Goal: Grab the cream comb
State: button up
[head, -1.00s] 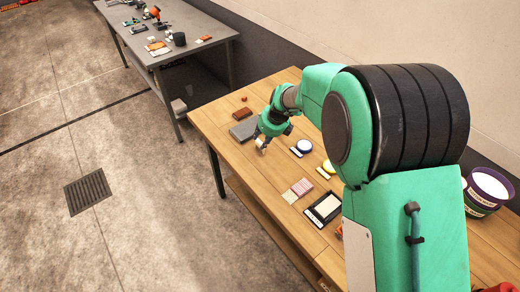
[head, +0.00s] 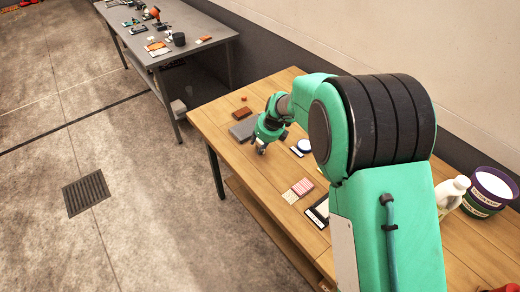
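My gripper (head: 261,149) hangs over the near-left edge of the wooden table (head: 213,128), beside a grey block. It is small and seen from behind, so I cannot tell whether it is open or shut. I cannot make out a cream comb for certain. A small pale cream piece (head: 290,197) lies on the table beside a pink-striped piece (head: 303,187), to the right of and nearer than my gripper. It is too small to identify. My arm hides much of the table's middle.
A grey block (head: 243,130), brown block (head: 242,114) and white-blue round item (head: 304,146) lie around my gripper. A dark-framed tray (head: 318,213) is partly hidden. A white bottle (head: 453,192) and purple-banded tub (head: 490,190) stand right. A grey table (head: 190,25) stands behind.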

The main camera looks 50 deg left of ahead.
jog(key=shift+a+f, duration=0.3)
jog(key=shift+f, duration=0.3)
grip_shut()
